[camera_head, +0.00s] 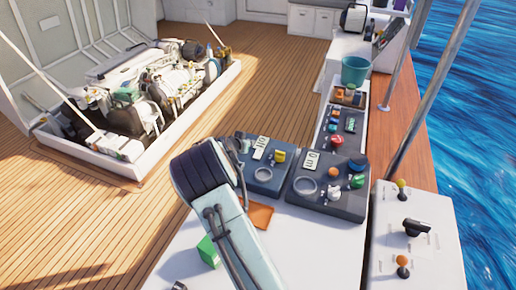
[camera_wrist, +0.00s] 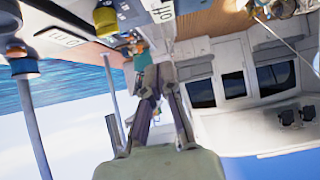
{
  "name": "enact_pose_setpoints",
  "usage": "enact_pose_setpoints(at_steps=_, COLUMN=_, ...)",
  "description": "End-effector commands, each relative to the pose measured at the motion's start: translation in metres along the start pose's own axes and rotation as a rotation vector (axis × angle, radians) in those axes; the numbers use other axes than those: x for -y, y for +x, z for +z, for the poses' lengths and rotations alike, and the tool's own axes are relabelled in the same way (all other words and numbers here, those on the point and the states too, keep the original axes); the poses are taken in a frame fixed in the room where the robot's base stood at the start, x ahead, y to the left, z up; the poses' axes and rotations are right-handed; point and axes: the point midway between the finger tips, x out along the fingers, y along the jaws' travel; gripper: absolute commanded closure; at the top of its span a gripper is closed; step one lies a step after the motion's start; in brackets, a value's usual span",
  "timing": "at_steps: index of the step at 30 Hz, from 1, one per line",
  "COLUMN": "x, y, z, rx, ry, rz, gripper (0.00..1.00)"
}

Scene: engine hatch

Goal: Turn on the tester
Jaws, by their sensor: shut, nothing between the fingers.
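Dark panels with knobs and labels lie on the white bench in the head view; I cannot tell by name which is the tester. The left blue-grey panel (camera_head: 262,182) has a white label, a yellow knob (camera_head: 279,155) and a ring. The right dark panel (camera_head: 308,204) has a label, a ring and orange, green, white and red knobs. My gripper (camera_wrist: 157,78) is shut and empty in the wrist view. That view is upside down, with a yellow knob (camera_wrist: 105,20) and a label reading "off" (camera_wrist: 162,11) above the fingers.
A green block (camera_head: 208,251) and an orange-brown flat piece (camera_head: 261,215) lie on the bench near my arm. A teal bucket (camera_head: 355,71) stands farther back. A white box with knobs (camera_head: 415,250) and a metal rail are at the right. The engine hatch (camera_head: 130,170) is open at left.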

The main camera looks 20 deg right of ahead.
Motion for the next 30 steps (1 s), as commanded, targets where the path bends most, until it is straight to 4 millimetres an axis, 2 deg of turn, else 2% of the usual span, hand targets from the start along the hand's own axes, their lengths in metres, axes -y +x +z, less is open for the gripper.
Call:
enact_pose_setpoints(at_steps=13, x=-0.001, y=0.091, z=0.003, rx=0.001, ry=-0.001, rz=0.002, gripper=1.00)
enact_pose_setpoints(at_steps=16, x=-0.001, y=0.101, z=0.016, rx=0.003, ry=-0.002, rz=0.001, gripper=1.00)
enact_pose_setpoints(at_steps=21, x=-0.001, y=0.112, z=0.026, rx=0.001, ry=-0.001, rz=0.001, gripper=1.00)
enact_pose_setpoints(at_steps=30, x=-0.001, y=0.115, z=0.028, rx=0.000, ry=0.001, rz=0.000, gripper=1.00)
